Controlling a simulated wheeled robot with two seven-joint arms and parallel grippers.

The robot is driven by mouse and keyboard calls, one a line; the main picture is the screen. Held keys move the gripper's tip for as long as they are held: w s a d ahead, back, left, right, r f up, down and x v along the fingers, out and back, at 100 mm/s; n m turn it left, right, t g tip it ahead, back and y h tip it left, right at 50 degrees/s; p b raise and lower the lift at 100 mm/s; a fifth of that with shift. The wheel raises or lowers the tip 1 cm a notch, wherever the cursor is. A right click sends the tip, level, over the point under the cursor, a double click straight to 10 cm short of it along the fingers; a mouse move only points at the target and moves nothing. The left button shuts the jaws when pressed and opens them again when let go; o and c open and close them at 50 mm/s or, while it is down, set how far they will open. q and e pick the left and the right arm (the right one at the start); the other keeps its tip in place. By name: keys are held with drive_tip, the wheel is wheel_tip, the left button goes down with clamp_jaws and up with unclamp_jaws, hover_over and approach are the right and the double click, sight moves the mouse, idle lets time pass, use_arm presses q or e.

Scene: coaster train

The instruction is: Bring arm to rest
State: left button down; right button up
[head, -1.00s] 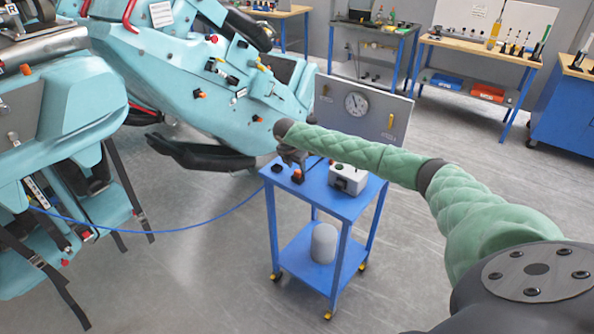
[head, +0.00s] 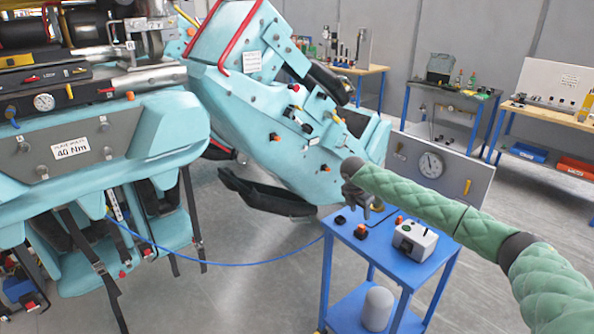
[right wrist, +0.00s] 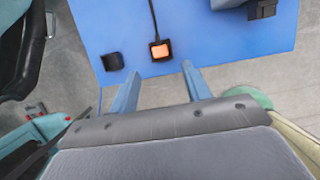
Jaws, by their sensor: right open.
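My right arm (head: 420,200) wears a green quilted sleeve and reaches in from the right in the head view. Its right gripper (head: 364,209) points down above the back left part of the blue cart (head: 388,268). The gripper is open, with nothing seen between its fingers. An orange-topped black device (head: 360,231) and a small black block (head: 340,220) are on the cart top below it. In the right wrist view the orange-topped device (right wrist: 160,51) has a black cable, and the black block (right wrist: 112,62) is beside it. My left gripper is out of view.
A white box (head: 415,240) is on the cart, and a grey cylinder (head: 377,308) stands on its lower shelf. A large teal coaster train (head: 265,130) fills the left and middle. A blue cable (head: 235,263) runs to the cart. Workbenches (head: 550,115) line the back.

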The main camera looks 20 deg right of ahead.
drive_tip(key=shift+f, duration=0.1)
